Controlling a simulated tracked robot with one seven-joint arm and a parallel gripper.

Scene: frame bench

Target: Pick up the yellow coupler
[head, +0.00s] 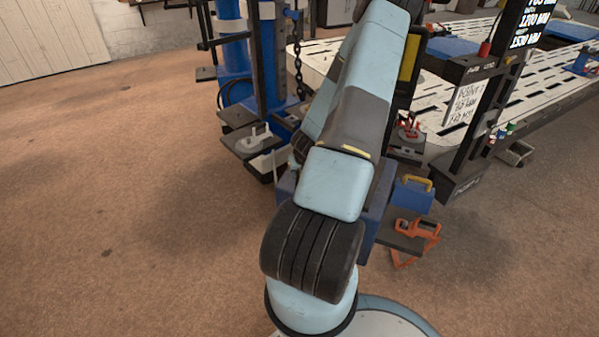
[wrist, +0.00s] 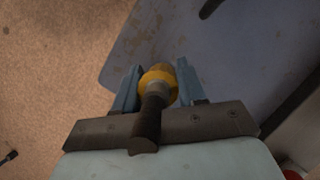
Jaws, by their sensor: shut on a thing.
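The yellow coupler (wrist: 158,78) shows in the wrist view, with a grey collar and a dark cylindrical end (wrist: 149,120) pointing toward the camera. My gripper (wrist: 157,80) has its two blue-grey fingers on either side of the yellow part and is shut on it. A worn blue-grey surface (wrist: 220,45) lies beyond the coupler; I cannot tell whether the coupler touches it. In the head view my arm hides the gripper and the coupler.
In the head view a blue frame bench post (head: 232,60) with a chain (head: 297,60) stands behind my arm. A white slotted bench (head: 450,105) is at right. An orange tool (head: 420,229) and a blue box (head: 412,194) sit right of my arm. Floor is clear at left.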

